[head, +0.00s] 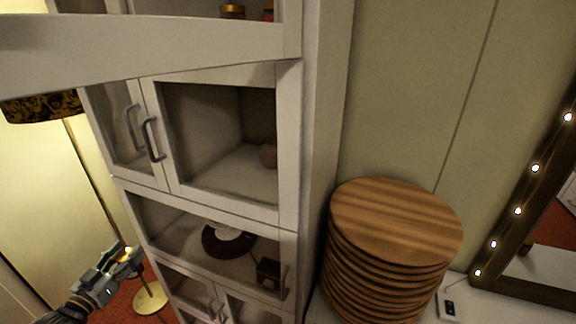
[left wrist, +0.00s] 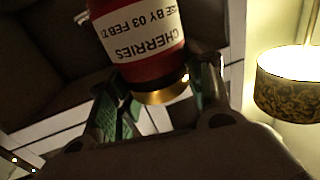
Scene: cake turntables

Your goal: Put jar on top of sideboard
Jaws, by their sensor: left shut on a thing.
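In the left wrist view, a jar (left wrist: 137,30) with a white label reading CHERRIES, red contents and a gold lid is between the fingers of my left gripper (left wrist: 158,88). The gripper is shut on it near the lid. In the head view my left gripper (head: 128,258) is at lower left, beside the tall white cabinet; the jar is not clear there. A white top (head: 515,302) shows at lower right, under the wooden stack; I cannot tell whether it is the sideboard. My right gripper is not in view.
The white cabinet (head: 318,150) has glass doors and a door frame (head: 150,50) across the upper left. Round wooden boards (head: 395,220) are stacked right of it. A lit mirror frame (head: 530,190) stands far right. A floor lamp (head: 40,106) stands left.

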